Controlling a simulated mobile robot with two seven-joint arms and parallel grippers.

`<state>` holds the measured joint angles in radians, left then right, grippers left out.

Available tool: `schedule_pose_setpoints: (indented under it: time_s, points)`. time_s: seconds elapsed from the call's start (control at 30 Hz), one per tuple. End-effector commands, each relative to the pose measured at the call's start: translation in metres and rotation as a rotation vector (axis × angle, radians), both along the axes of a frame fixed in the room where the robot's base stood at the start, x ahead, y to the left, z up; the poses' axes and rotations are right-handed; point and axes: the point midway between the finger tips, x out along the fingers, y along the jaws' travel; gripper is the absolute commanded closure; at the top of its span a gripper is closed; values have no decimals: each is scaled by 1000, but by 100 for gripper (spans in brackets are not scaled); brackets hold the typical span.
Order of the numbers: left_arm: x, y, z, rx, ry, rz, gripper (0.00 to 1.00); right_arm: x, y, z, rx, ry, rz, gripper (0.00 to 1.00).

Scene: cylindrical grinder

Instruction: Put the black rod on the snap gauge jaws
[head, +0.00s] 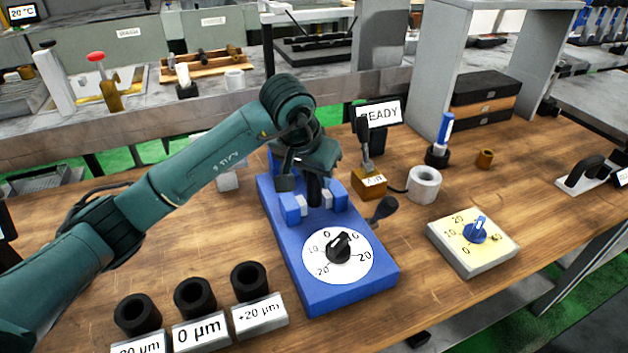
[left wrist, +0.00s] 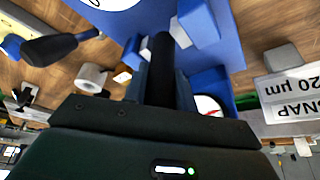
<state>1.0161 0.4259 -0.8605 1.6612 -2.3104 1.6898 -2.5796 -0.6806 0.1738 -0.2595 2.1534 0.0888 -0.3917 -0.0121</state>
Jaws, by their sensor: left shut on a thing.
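The blue snap gauge (head: 340,291) stands on the wooden bench with a white dial and black knob. Its blue jaw blocks with pale faces (head: 289,208) sit at its back half. My left gripper (head: 314,178) is over the jaws, pointing down, shut on the black rod (head: 315,192). The rod's lower end shows between the two jaw blocks; I cannot tell if it touches them. In the left wrist view the rod (left wrist: 160,72) runs out from the fingers beside a jaw block (left wrist: 198,22). My right gripper is not in view.
Several black rings (head: 194,298) with labels stand at the front left. A black lever (head: 384,208) sticks out at the gauge's right. A cream dial box (head: 473,243), a white ring (head: 424,184) and a brass block (head: 369,183) stand to the right.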

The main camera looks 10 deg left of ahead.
Motion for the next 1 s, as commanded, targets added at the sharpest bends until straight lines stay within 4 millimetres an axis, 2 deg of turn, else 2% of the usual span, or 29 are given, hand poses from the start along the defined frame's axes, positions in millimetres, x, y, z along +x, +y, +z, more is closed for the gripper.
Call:
schedule_pose_setpoints:
  time_s: [0.17,0.53,0.57,0.8,1.0]
  points:
    - [1,0,-16,-3,-4,1,100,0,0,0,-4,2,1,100]
    - [1,0,-21,-1,-6,0,100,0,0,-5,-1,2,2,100]
    - [0,0,-22,1,-1,0,73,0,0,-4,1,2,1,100]
    - [0,0,-21,0,-1,1,53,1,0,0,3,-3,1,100]
    - [0,0,-21,0,-1,1,52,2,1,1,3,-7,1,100]
